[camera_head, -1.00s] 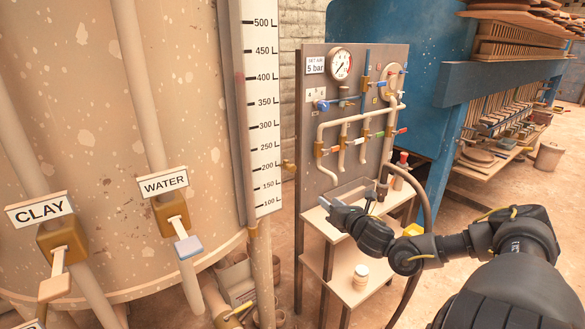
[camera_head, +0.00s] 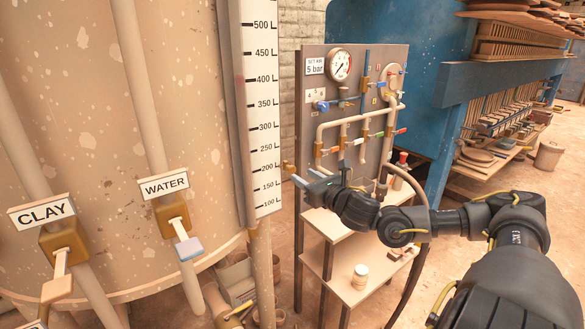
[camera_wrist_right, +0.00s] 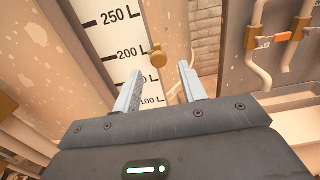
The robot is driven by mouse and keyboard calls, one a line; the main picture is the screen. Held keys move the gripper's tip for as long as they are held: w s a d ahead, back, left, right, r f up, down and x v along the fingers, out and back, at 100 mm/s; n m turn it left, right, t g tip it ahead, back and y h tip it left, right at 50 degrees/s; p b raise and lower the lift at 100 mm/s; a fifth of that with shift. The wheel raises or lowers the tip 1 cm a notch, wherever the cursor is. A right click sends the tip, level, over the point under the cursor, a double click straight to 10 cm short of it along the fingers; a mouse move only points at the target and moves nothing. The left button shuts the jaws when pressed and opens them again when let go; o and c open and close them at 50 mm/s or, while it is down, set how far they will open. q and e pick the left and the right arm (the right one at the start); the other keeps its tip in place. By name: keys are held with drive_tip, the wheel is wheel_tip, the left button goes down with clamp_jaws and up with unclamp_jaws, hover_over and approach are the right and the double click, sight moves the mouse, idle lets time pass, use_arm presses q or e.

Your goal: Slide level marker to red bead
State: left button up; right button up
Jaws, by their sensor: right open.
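My left gripper is out of view.
A grey panel (camera_head: 310,90) with a gauge, pipes and coloured valve handles stands behind my right gripper. Below it is a shelf unit (camera_head: 335,262) with a small jar. The clay and water valves (camera_head: 172,212) are on the tank at left.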

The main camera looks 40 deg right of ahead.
sight(293, 170)
drive_tip(key=w, duration=0.2)
drive_tip(key=w+p, duration=0.2)
drive_tip(key=w, duration=0.1)
drive_tip(key=shift+w+d+r, duration=0.2)
drive_tip(key=shift+w+d, duration=0.05)
drive_tip(key=shift+w, duration=0.05)
drive_tip(key=shift+w+f+p, duration=0.2)
drive_tip(key=shift+w+p, duration=0.2)
drive_tip(key=shift+w, duration=0.2)
drive_tip(key=shift+c, duration=0.2)
clamp_jaws()
